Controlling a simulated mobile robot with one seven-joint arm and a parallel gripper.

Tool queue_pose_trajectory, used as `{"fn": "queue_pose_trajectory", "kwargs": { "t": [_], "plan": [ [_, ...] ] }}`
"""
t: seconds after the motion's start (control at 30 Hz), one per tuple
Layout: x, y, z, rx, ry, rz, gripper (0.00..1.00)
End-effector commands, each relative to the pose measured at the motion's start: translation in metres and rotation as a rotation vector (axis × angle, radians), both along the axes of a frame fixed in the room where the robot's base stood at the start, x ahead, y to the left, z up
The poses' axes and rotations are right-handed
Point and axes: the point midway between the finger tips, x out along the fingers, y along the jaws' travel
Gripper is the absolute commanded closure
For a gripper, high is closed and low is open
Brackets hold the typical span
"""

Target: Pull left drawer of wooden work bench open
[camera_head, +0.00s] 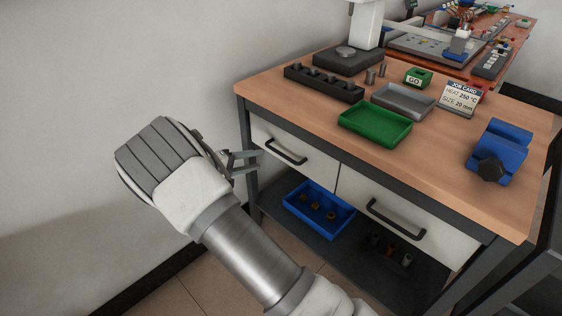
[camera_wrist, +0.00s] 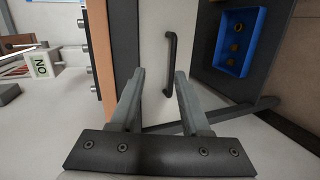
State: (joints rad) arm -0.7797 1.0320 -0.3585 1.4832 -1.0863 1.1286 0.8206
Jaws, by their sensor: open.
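The wooden work bench (camera_head: 470,195) has two white drawers under its top, both flush with the front. The left drawer (camera_head: 318,165) carries a dark bar handle (camera_head: 285,152). In the wrist view the drawer front (camera_wrist: 150,65) and its handle (camera_wrist: 170,62) appear upright in the picture, ahead of my fingers. My gripper (camera_head: 250,160) is open and empty, to the left of the handle in the head view. In the wrist view my gripper (camera_wrist: 158,88) has its fingers apart, with the handle beyond the fingertips and nearer the right one. I see no contact with the handle.
The right drawer (camera_head: 400,212) has its own handle. A blue tray (camera_head: 300,208) with small parts sits on the lower shelf. A green tray (camera_head: 375,122), grey tray (camera_head: 402,98) and blue vise (camera_head: 497,150) stand on the top. A wall is behind my arm.

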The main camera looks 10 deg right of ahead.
Motion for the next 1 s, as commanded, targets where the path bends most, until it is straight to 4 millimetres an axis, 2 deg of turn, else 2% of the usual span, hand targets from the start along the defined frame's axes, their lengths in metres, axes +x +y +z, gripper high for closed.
{"fn": "queue_pose_trajectory", "kwargs": {
  "t": [0.03, 0.1, 0.23, 0.37, 0.57, 1.0],
  "plan": [
    [0.004, 0.010, -0.020, -0.037, -0.012, 0.033, 0.53],
    [0.009, 0.020, -0.033, -0.072, -0.030, 0.068, 0.53],
    [0.013, 0.032, -0.048, -0.108, -0.051, 0.109, 0.53],
    [0.018, 0.031, -0.052, -0.120, -0.058, 0.120, 0.53],
    [0.035, 0.006, -0.060, -0.119, -0.057, 0.117, 0.53],
    [0.090, -0.070, -0.080, -0.117, -0.056, 0.118, 0.53]
  ]
}}
